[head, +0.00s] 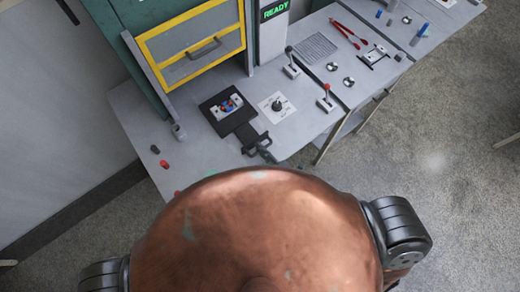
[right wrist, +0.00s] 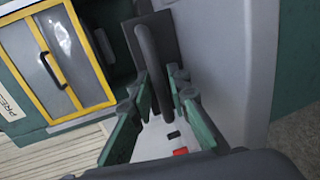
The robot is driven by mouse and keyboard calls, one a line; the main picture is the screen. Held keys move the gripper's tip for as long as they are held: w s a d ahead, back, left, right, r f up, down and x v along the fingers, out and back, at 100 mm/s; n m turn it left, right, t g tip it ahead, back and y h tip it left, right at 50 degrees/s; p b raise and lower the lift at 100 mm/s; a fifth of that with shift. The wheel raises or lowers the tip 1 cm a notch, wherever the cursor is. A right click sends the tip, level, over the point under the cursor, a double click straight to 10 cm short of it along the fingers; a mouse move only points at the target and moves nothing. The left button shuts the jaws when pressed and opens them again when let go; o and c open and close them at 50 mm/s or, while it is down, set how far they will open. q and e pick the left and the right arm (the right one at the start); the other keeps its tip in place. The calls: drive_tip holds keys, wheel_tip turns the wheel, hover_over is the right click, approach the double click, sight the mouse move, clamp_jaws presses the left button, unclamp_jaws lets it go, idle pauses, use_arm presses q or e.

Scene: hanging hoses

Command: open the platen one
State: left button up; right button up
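A black sliding plate (head: 239,125) on the bench carries a fixture (head: 226,107) with red and blue parts. My left gripper is not in view.
A lit READY display (head: 275,10) is beside the guard. Red-tipped levers (head: 326,99), a black knob (head: 278,104), red pliers (head: 346,33) and small parts are on the bench (head: 200,155). Loose red and dark caps (head: 164,164) lie at left.

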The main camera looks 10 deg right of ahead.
drive_tip(key=shift+o, duration=1.1)
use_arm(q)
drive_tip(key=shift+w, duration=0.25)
use_arm(e)
drive_tip(key=v, duration=1.2)
